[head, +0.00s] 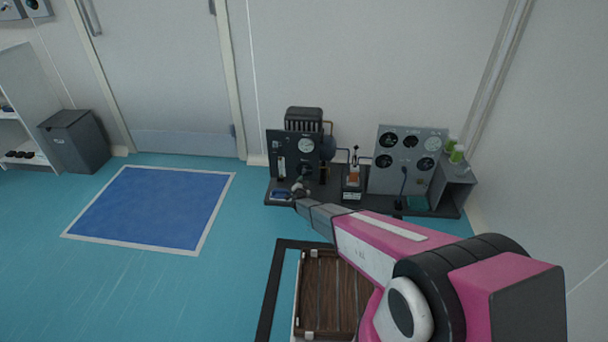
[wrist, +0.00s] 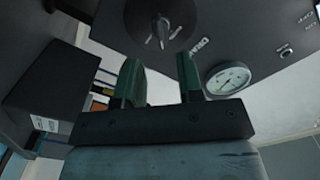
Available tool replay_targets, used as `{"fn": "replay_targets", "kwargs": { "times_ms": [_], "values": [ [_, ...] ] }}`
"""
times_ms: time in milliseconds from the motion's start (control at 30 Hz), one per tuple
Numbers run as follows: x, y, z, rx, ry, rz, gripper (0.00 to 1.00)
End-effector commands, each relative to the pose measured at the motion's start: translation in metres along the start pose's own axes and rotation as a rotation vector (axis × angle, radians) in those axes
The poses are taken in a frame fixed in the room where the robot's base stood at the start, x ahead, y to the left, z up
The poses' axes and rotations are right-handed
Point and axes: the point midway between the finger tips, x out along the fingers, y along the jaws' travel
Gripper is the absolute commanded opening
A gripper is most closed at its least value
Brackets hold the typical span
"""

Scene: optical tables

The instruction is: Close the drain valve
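The drain valve (wrist: 160,25) shows at the top of the wrist view as a round dark disc with a slim grey lever. Lettering that seems to read "DRAIN" is beside it on a dark panel (wrist: 255,30). My gripper (wrist: 160,78) has two green fingers, spread apart with nothing between them. The valve lies just beyond the fingertips, and no contact is visible. In the head view, my gripper (head: 300,190) is low in front of the dark panel (head: 278,146); the valve is too small to tell there.
A round gauge (wrist: 228,80) sits on the panel near the right finger. A dark box (wrist: 50,92) is close on the left. Open floor is at left.

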Motion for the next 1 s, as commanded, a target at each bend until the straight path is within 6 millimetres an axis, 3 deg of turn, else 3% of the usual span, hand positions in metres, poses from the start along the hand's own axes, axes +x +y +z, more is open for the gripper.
{"fn": "replay_targets", "kwargs": {
  "times_ms": [200,400,767,867,900,1000],
  "values": [
    [0.043,0.0,0.002,0.0,0.0,0.0,0.34],
    [0.071,0.0,0.002,0.0,-0.001,0.0,0.34],
    [0.077,0.0,0.0,0.0,-0.002,0.0,0.34],
    [0.077,-0.001,0.0,0.0,-0.002,0.0,0.05],
    [0.077,0.0,0.0,0.0,-0.002,0.0,0.0],
    [0.077,0.0,0.0,0.0,-0.002,0.0,0.0]
  ]
}}
